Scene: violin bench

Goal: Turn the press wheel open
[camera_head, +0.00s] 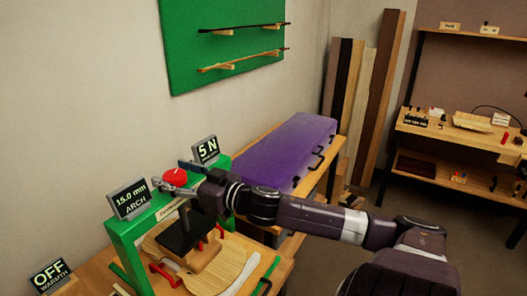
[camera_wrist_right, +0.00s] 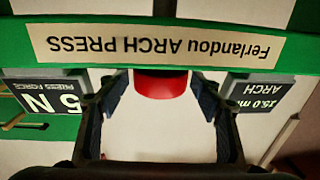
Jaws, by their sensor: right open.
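The green arch press (camera_head: 127,244) stands on the bench at lower left, with its red wheel (camera_head: 175,176) on top of the crossbeam. My right gripper (camera_head: 171,174) is open at the wheel, its fingers on either side. In the right wrist view the red wheel (camera_wrist_right: 160,84) shows between the spread fingers, below the "Ferlandou ARCH PRESS" label (camera_wrist_right: 155,47). I cannot tell whether the fingers touch it. A dark press block (camera_head: 182,236) hangs under the crossbeam above a pale wooden plate (camera_head: 232,272). My left gripper is not in view.
Displays read 15.0 mm ARCH (camera_head: 130,198), 5 N (camera_head: 206,149) and OFF WARMTH (camera_head: 50,275). Red clamps (camera_head: 165,277) sit around the plate. A purple case (camera_head: 285,150) lies on the table behind. Planks (camera_head: 375,90) lean at the back, and a shelf bench (camera_head: 450,135) stands far right.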

